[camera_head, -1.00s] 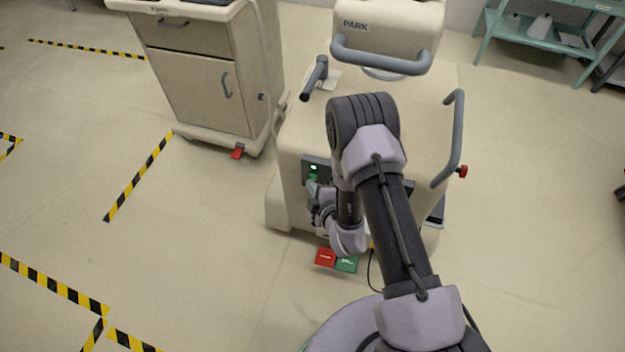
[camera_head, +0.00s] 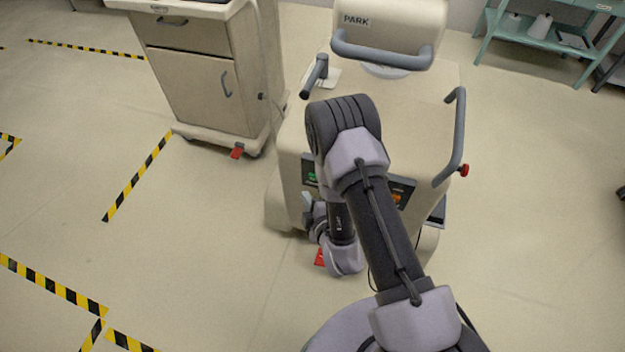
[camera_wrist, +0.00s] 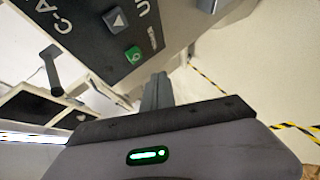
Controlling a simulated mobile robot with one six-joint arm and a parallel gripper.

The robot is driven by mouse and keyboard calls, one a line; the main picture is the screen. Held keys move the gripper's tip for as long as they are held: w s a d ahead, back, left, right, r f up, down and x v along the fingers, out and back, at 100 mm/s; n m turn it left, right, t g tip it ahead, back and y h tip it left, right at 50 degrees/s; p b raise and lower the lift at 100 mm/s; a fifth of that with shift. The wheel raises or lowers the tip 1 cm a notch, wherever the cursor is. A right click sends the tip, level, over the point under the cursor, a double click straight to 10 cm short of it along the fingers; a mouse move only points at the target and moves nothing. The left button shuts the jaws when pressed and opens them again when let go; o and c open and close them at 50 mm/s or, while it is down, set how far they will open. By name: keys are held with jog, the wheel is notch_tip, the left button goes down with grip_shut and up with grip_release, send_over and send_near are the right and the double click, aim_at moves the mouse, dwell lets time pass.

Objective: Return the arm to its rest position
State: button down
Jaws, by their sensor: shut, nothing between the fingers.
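My arm reaches up from the bottom of the head view and bends down in front of the beige machine marked PARK (camera_head: 440,85). My gripper (camera_head: 308,208) is small and partly hidden by my wrist there, near the machine's front panel. In the wrist view the gripper's grey fingers (camera_wrist: 157,92) are together with nothing between them. The fingertips appear close to the panel; I cannot tell the exact gap.
A beige drawer cart (camera_head: 200,85) stands at the left. A red pedal (camera_head: 320,257) shows beside my wrist. A teal shelf (camera_head: 525,35) is at the back right. Floor at left is clear, with striped tape (camera_head: 138,178).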

jog(key=shift+s+a, duration=0.2)
jog(key=shift+s, duration=0.4)
jog(key=shift+s+a, duration=0.2)
jog(key=shift+s, duration=0.35)
jog(key=w+d+r+m+g+h, duration=0.1)
jog(key=w+d+r+m, duration=0.2)
jog(key=r, duration=0.4)
jog(key=w+d+r+m+h, duration=0.1)
jog(key=d+r+m+h, duration=0.15)
jog(key=r+m, duration=0.35)
jog(key=w+d+r+m+g, duration=0.1)
jog(key=w+d+r+m, duration=0.15)
jog(key=r, duration=0.55)
jog(key=s+d+r+m+g, duration=0.25)
jog(key=s+r+m, duration=0.35)
jog(key=s+r, duration=0.35)
jog(key=s+r+m+g, duration=0.1)
jog(key=s+r+m, duration=0.1)
jog(key=s, duration=0.6)
jog(key=s+r+m+g+y, duration=0.1)
jog(key=s+r+m, duration=0.2)
jog(key=s, duration=0.6)
jog(key=shift+r, duration=0.45)
